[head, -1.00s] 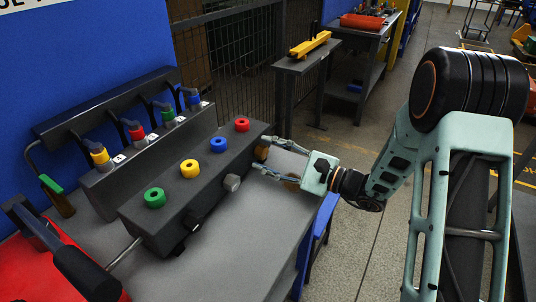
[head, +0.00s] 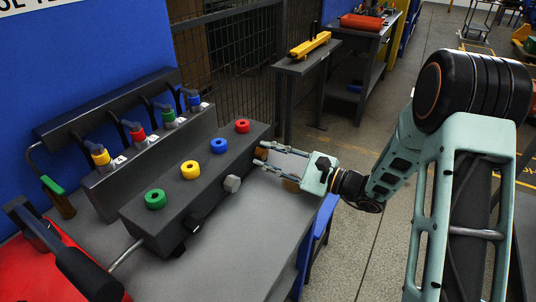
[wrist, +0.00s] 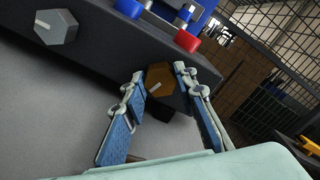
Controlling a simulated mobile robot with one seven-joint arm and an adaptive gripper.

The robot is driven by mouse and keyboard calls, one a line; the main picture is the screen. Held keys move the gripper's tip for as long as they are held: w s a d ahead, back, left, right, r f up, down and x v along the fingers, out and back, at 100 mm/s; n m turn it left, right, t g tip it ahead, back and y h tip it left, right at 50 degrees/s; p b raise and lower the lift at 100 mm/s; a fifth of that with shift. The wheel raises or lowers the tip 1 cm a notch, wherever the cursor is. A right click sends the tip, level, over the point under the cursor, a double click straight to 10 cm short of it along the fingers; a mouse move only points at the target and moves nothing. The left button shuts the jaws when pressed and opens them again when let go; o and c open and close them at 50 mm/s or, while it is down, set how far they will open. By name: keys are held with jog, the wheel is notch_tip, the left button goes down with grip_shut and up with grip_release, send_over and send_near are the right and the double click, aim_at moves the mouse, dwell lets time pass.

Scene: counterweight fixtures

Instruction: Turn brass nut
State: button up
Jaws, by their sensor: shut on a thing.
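The brass nut (wrist: 160,79) is a brown-gold hexagon with a pale line mark, on the side face of the long dark block (head: 180,215), near its far end. My gripper (head: 260,154) reaches in from the right at that end of the block. In the wrist view its two blue-padded fingers (wrist: 159,76) stand on either side of the nut and are shut on it.
A row of coloured fittings stands behind. A red case (head: 40,262) is at lower left.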

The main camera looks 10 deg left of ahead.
jog(key=m+p, duration=0.1)
jog(key=m, duration=0.2)
jog(key=shift+r+p, duration=0.15)
jog(key=shift+p, duration=0.25)
jog(key=m+p, duration=0.3)
jog(key=m, duration=0.1)
jog(key=shift+w+m, duration=0.1)
jog(key=shift+m, duration=0.3)
jog(key=m+p, duration=0.4)
jog(key=shift+m, duration=0.4)
jog(key=shift+m+p, duration=0.35)
jog(key=shift+m, duration=0.25)
jog(key=shift+f, duration=0.2)
jog(key=o, duration=1.2)
jog(key=shift+c, duration=0.2)
jog(key=shift+d, duration=0.1)
